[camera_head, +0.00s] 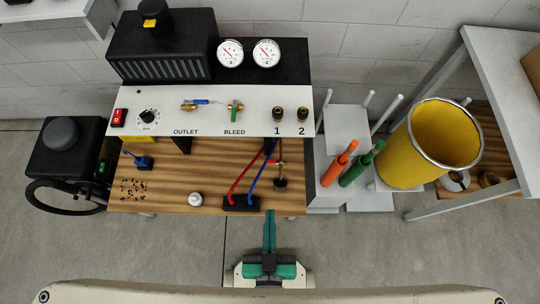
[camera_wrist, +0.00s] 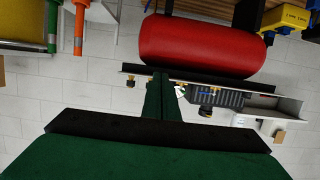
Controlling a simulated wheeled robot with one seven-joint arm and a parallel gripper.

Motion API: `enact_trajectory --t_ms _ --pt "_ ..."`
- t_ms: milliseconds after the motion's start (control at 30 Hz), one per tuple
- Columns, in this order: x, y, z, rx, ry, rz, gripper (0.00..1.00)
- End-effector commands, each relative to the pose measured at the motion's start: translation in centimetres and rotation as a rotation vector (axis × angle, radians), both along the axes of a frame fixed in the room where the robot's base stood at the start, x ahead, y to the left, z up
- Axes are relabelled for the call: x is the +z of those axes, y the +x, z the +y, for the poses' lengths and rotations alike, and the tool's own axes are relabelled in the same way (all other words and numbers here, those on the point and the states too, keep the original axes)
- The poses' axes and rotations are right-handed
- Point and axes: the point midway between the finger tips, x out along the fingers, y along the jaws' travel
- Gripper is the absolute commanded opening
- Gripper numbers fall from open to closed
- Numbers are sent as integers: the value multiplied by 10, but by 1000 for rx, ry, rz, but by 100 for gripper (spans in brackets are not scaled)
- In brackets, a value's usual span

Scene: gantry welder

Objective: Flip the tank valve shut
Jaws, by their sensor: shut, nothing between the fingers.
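A small valve with a red handle (camera_head: 281,163) stands on a thin upright pipe at the right of the wooden bench top; no label on it can be read. A large red tank (camera_wrist: 200,48) lies across the upper middle of the wrist view; I cannot make it out in the head view. My green gripper (camera_head: 269,213) is shut and empty at the bench's front edge, nearer the camera than the red-handled valve and apart from it in the picture. Its fingers also show in the wrist view (camera_wrist: 161,78), in front of the panel. They hide part of what lies behind.
The white panel (camera_head: 215,97) carries a blue-handled OUTLET valve (camera_head: 194,104) and a green-handled BLEED valve (camera_head: 235,106). Red and blue hoses rise from a black block (camera_head: 241,203) left of the fingers. A yellow bucket (camera_head: 420,150) stands right. Floor before the bench is clear.

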Motion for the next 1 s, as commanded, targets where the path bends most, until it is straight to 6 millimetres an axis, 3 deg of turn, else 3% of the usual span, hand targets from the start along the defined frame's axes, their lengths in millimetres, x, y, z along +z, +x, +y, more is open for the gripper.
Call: enact_trajectory --t_ms 300,500,733,1000 --pt "-98 72 1 -9 7 233 0" --pt "-144 121 3 -7 11 397 0" --pt "-175 176 4 -2 10 588 0" --pt "-176 231 3 3 3 803 0"
